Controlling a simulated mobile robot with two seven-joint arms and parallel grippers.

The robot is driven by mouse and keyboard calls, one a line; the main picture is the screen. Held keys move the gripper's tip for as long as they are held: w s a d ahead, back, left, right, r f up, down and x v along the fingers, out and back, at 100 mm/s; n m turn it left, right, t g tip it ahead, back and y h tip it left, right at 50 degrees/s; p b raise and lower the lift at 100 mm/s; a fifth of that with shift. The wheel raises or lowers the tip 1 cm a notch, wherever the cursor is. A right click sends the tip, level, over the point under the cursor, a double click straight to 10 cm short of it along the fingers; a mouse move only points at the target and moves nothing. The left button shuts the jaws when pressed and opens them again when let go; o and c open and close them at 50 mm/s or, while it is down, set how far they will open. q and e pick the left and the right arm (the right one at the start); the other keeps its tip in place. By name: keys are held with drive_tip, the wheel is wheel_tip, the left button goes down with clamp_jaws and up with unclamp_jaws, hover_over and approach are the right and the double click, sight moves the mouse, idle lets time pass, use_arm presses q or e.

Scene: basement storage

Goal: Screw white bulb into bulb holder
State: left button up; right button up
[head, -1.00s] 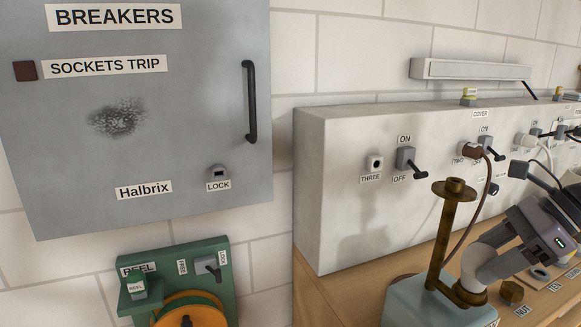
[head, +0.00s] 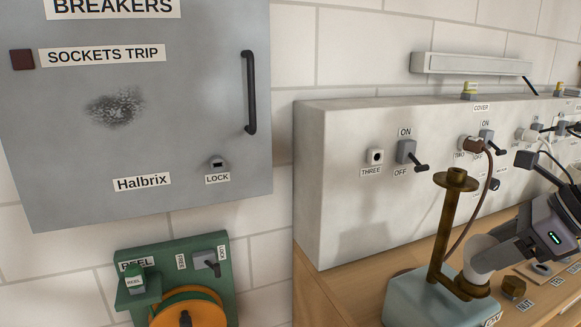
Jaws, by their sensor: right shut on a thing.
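The white bulb (head: 478,248) is in my right gripper (head: 484,268), at the lower right of the head view. The fingers are shut on it and hide part of it. The bulb is just above the low brass ring (head: 463,289) of a lamp stand with a pale teal base (head: 410,299). This ring looks like the bulb holder. I cannot tell whether the bulb's lower end is in it. A brass post (head: 447,225) with a cup on top (head: 456,180) stands beside the bulb. My left gripper is not in view.
The lamp stands on a wooden bench (head: 345,285) before a grey panel (head: 335,180) with switches and plugs. A brown cable (head: 488,195) hangs behind the post. A nut (head: 514,287) lies to the right. A breaker cabinet (head: 140,150) and green reel (head: 180,280) are at left.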

drive_tip(key=m+t+h, duration=0.1)
drive_tip(key=m, duration=0.1)
drive_tip(key=m+t+h, duration=0.1)
drive_tip(key=m, duration=0.1)
drive_tip(key=shift+s+a+m+h, duration=0.15)
drive_tip(key=shift+a+m+h, duration=0.05)
drive_tip(key=shift+m+h, duration=0.1)
drive_tip(key=m+h, duration=0.1)
drive_tip(key=m, duration=0.1)
drive_tip(key=m+h, duration=0.1)
drive_tip(key=m, duration=0.1)
drive_tip(key=shift+a+r+t+h, duration=0.1)
drive_tip(key=shift+a+t+h, duration=0.2)
drive_tip(key=shift+t, duration=0.1)
drive_tip(key=shift+m+h, duration=0.8)
drive_tip(key=shift+m, duration=0.3)
drive_tip(key=o, duration=1.4)
drive_tip(key=shift+s, duration=0.1)
drive_tip(key=shift+s+r+p, duration=0.3)
drive_tip(key=shift+r+p, duration=0.55)
drive_tip(key=shift+r, duration=0.5)
drive_tip(key=shift+s+r+p, duration=0.35)
drive_tip(key=shift+r+p, duration=0.5)
drive_tip(key=shift+r, duration=0.55)
drive_tip(key=shift+s+r+p, duration=0.3)
drive_tip(key=shift+r+p, duration=0.55)
drive_tip(key=shift+r, duration=0.5)
